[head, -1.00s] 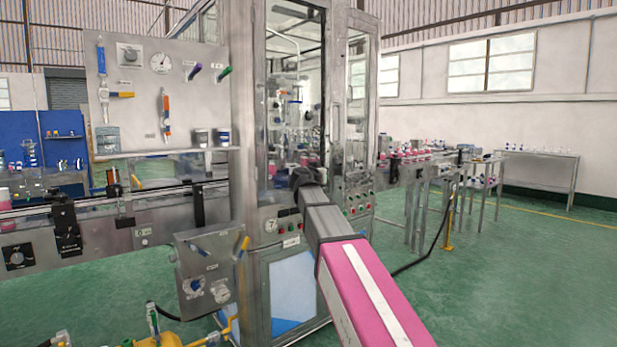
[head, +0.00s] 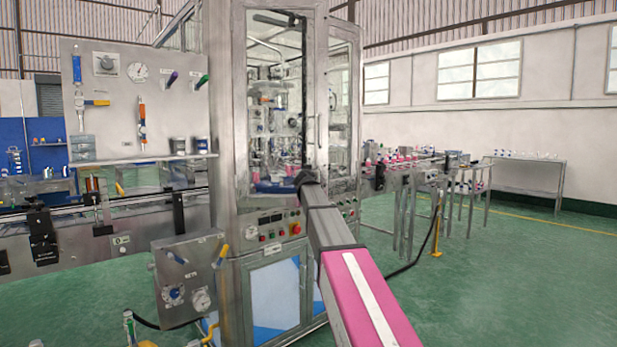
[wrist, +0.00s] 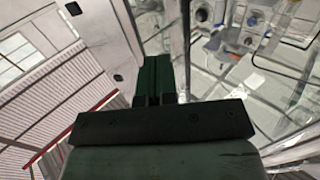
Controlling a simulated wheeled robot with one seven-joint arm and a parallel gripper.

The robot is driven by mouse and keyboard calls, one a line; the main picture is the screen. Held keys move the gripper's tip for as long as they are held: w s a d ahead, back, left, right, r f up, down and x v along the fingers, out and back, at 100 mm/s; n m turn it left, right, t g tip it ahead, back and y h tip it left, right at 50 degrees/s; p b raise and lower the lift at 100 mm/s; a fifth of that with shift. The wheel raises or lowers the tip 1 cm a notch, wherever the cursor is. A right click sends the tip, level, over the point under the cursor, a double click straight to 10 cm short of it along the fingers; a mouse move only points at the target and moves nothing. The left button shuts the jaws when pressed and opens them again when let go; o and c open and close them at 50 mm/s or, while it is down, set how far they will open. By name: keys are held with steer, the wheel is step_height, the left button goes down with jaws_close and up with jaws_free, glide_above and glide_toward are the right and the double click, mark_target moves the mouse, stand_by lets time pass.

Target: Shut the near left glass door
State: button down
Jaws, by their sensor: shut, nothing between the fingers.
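The near left glass door (head: 272,110) is a tall metal-framed pane on the front of the machine cabinet in the head view. A thin upright handle (head: 317,130) shows to the right of the pane. I cannot tell whether the door sits flush or a little ajar; a dark strip runs along the pane's upper right. My gripper (head: 304,178) is at the pane's lower right, its tips partly hidden by my wrist. In the wrist view the green fingers (wrist: 153,78) are together and empty, close beside a grey metal frame; contact is unclear.
A control panel with buttons (head: 270,228) sits below the door. A valve box (head: 190,278) juts out at lower left, beneath a conveyor (head: 130,210). A second glazed panel (head: 341,110) stands right of the door. The green floor at right is largely open.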

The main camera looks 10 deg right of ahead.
steer(key=w+a, duration=0.3)
steer(key=w, duration=2)
